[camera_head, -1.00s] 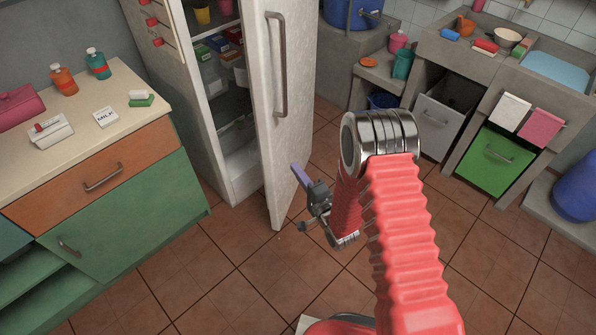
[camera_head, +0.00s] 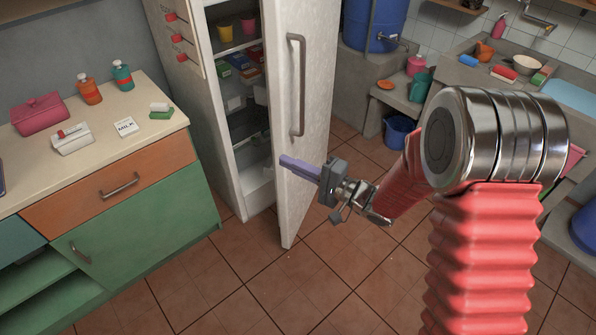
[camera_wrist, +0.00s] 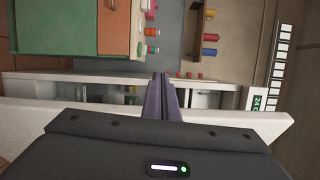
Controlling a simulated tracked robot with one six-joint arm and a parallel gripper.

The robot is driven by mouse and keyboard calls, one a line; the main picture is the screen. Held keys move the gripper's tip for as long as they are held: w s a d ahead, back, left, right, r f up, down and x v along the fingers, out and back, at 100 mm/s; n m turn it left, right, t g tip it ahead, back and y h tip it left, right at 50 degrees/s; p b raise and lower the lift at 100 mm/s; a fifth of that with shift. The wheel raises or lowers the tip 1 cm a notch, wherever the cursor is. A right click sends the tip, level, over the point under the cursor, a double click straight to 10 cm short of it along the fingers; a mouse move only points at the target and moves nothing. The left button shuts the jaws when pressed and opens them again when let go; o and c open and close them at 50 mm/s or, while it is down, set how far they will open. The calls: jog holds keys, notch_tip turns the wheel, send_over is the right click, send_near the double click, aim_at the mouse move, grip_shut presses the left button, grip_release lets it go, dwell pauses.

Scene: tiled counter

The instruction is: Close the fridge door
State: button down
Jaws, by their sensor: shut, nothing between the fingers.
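The fridge door (camera_head: 303,125) stands partly open, with its handle (camera_head: 296,85) on the outer face. The fridge body (camera_head: 190,110) is behind it at the left, its shelves showing through the gap. My gripper (camera_head: 284,161) is shut and empty. Its purple fingers lie across the door's lower part in the head view, below the handle; contact is not clear. In the wrist view, the shut fingers (camera_wrist: 162,78) point at the fridge opening (camera_wrist: 205,98), over the door's pale edge (camera_wrist: 235,119).
A counter (camera_head: 95,135) with an orange drawer and green cupboard stands at the left, holding bottles and a milk carton. A blue barrel (camera_head: 368,22) and a bucket (camera_head: 398,131) are behind the door. Tiled floor (camera_head: 275,295) in front is clear.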

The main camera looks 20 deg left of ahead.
jog(key=s+d+r+n+g+h, duration=0.3)
jog(key=s+d+r, duration=0.15)
jog(key=s, duration=0.25)
jog(key=s+d+r+n+g+h, duration=0.2)
jog(key=s+d+r+h, duration=0.15)
jog(key=s+d, duration=0.3)
jog(key=s+d+r+t+h, duration=0.1)
jog(key=s+d+t+h, duration=0.1)
jog(key=d, duration=0.7)
jog(key=s+d+r+m+t+h, duration=0.1)
jog(key=s+d+r+t+h, duration=0.1)
jog(key=d+h, duration=0.3)
jog(key=s+d+r+t+h, duration=0.1)
jog(key=d+h, duration=0.3)
jog(key=d, duration=0.9)
jog(key=shift+s+r+m+t, duration=0.3)
jog(key=shift+s+r+t, duration=0.1)
jog(key=shift+s+t, duration=0.45)
